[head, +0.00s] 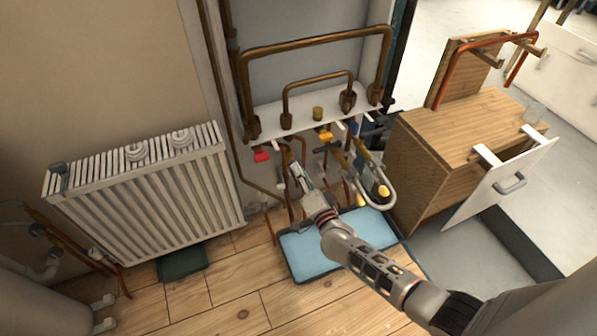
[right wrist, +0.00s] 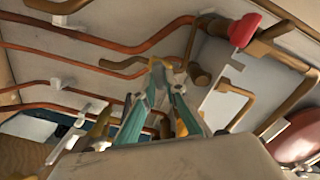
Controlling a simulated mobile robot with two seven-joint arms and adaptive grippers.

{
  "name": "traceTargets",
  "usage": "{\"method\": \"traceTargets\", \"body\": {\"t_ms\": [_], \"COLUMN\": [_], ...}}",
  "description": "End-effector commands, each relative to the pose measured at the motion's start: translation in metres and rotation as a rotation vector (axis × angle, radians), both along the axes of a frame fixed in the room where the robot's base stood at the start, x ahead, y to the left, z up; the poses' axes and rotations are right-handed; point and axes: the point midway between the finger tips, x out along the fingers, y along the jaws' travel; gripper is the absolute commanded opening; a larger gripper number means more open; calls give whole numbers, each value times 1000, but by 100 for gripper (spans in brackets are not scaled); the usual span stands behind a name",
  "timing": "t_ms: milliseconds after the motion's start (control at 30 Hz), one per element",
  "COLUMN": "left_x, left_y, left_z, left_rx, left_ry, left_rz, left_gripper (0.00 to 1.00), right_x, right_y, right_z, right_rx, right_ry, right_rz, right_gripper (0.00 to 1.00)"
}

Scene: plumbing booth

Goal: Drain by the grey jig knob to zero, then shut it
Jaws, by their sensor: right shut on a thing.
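My right gripper (head: 294,164) reaches up from the lower right to the valves under the boiler's pipe shelf in the head view. In the right wrist view its teal-sided fingers (right wrist: 162,72) are closed around a small fitting among the copper pipes. This fitting appears to be the grey jig knob, but the fingers cover most of it. Its turn position cannot be told. No gauge reading is legible. My left gripper is not in view.
A red valve handle (head: 262,156) sits left of the gripper. A looped hose (head: 385,203) hangs to its right. A white radiator (head: 150,195) stands left and a wooden cabinet (head: 418,170) right.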

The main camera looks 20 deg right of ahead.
Motion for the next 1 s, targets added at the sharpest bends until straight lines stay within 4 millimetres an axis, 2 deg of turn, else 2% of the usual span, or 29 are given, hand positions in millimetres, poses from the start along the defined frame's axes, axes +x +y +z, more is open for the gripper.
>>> {"method": "traceTargets", "body": {"t_ms": [33,500,1000], "left_x": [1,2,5], "left_y": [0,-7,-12], "left_z": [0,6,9], "left_rx": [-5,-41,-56], "left_ry": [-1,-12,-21], "left_rz": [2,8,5], "left_gripper": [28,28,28], "right_x": [-2,-2,-1], "right_y": [1,0,1], "right_z": [-5,-6,-4], "right_rx": [43,414,550], "right_ry": [7,20,23], "right_rz": [2,1,2], "right_gripper": [0,0,0]}}
